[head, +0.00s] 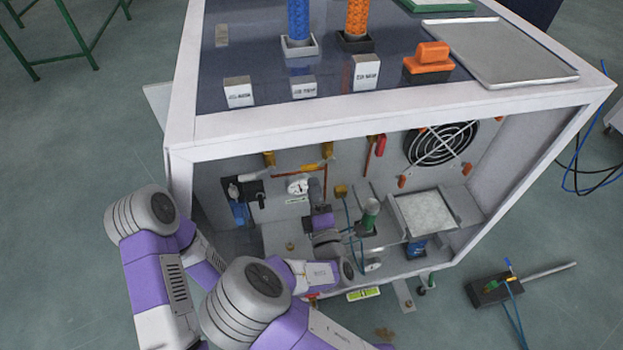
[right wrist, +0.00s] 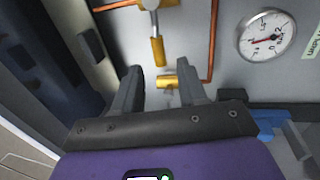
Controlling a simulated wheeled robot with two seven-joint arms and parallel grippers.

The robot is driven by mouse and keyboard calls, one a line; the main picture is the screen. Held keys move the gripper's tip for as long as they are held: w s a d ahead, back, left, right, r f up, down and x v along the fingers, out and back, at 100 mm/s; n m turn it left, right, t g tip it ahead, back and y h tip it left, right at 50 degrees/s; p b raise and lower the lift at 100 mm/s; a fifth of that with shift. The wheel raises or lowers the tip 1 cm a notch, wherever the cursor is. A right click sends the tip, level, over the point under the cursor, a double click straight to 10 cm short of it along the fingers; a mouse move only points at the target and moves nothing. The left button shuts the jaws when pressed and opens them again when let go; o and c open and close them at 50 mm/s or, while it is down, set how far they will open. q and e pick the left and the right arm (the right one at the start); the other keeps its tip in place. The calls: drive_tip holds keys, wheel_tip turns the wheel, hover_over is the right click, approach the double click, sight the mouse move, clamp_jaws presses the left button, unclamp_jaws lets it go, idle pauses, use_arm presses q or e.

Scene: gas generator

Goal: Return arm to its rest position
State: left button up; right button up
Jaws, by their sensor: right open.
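My right arm (head: 245,300) reaches from the bottom of the head view into the open front of the generator cabinet (head: 370,130). My right gripper (head: 317,196) is inside the cabinet, small and partly hidden by its purple body. In the right wrist view the right gripper (right wrist: 160,85) is open. Its fingers stand apart with a brass fitting (right wrist: 166,81) showing between and beyond them; no object is held. My left arm (head: 150,262) is at the left of the head view, outside the cabinet; its gripper does not show.
A pressure gauge (right wrist: 267,36) and copper pipe (right wrist: 212,40) are near the right gripper. The cabinet's front edge (head: 390,122) lies above it, and a green-topped part (head: 370,210) is to its right. A black tool (head: 495,287) lies on the floor at right.

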drive_tip(key=shift+s, duration=0.1)
idle(0.4)
drive_tip(key=s+d+f+m+g+h+p, duration=0.25)
drive_tip(key=d+f+m+g, duration=0.3)
drive_tip(key=f, duration=0.45)
drive_tip(key=s+d+f+m+g+h+p, duration=0.1)
drive_tip(key=s+d+f+m+g+h, duration=0.25)
drive_tip(key=d+f+m, duration=0.45)
drive_tip(key=s+a+f+m+g+y+p, duration=0.2)
drive_tip(key=s+f+m+g, duration=0.2)
drive_tip(key=s+f+g, duration=0.4)
drive_tip(key=s+a+r+m+g+y, duration=0.1)
drive_tip(key=s+a+m+y, duration=0.1)
drive_tip(key=s, duration=0.1)
drive_tip(key=s+a+r+m+g+y+p, duration=0.1)
drive_tip(key=s+r+m+y, duration=0.1)
drive_tip(key=s+m, duration=0.1)
drive_tip(key=shift+s+a+r+m, duration=0.3)
drive_tip(key=shift+s+a+m, duration=0.05)
drive_tip(key=shift+s, duration=0.35)
